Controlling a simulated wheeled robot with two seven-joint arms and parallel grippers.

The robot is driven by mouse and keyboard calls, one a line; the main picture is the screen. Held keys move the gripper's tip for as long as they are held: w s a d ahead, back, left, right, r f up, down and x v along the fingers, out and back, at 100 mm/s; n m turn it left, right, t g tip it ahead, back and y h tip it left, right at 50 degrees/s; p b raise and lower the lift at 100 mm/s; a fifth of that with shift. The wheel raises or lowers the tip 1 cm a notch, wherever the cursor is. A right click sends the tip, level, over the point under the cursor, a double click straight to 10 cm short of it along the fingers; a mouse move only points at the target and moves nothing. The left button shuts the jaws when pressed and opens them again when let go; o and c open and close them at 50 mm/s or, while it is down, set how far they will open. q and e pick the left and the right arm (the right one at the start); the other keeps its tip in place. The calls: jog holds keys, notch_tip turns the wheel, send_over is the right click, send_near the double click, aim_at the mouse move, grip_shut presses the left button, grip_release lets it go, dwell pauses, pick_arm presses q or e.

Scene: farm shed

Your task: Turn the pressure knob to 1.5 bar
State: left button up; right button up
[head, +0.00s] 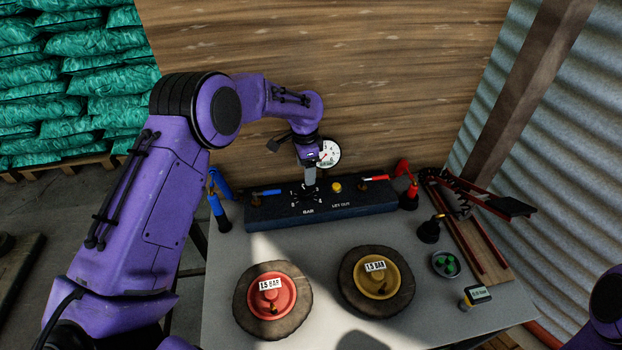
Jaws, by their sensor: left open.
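A dark control box (350,211) stands at the back of the grey table. Its pressure dial (305,198), with white numbers and the word BAR, is on the left half of its top. My left gripper (309,183) points down right over the dial and hides most of the knob. Its jaws are open; whether they touch the knob cannot be told. A round white gauge (330,153) stands just behind, partly covered by the gripper; its reading is too small to make out. My right gripper is out of view; only part of that arm shows at the lower right.
A red lid (287,282) and a yellow lid (391,281), both tagged 1.5 BAR, sit on round wooden pieces in front. A blue-handled hose fitting (216,209) and red one (408,192) flank the box.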

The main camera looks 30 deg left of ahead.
aim_at(306, 189)
pick_arm(q)
jog(key=s+f, duration=0.1)
jog(key=f, duration=0.1)
jog(key=s+f+p, duration=0.1)
jog(key=s+f, duration=0.1)
jog(key=shift+s+d, duration=0.1)
jog(key=shift+d, duration=0.05)
jog(key=w+f, duration=0.2)
jog(key=f, duration=0.1)
jog(key=shift+w, duration=0.15)
jog(key=shift+s+r, duration=0.15)
jog(key=shift+s, duration=0.05)
jog(key=shift+c, duration=1)
jog(key=shift+s+r, duration=0.15)
jog(key=shift+s, duration=0.05)
jog(key=c, duration=0.9)
jog(key=shift+o, duration=0.2)
jog(key=shift+n, duration=0.8)
jog(key=o, duration=1.1)
jog(key=shift+w, duration=0.1)
jog(key=shift+c, duration=0.2)
jog(key=shift+w, duration=0.1)
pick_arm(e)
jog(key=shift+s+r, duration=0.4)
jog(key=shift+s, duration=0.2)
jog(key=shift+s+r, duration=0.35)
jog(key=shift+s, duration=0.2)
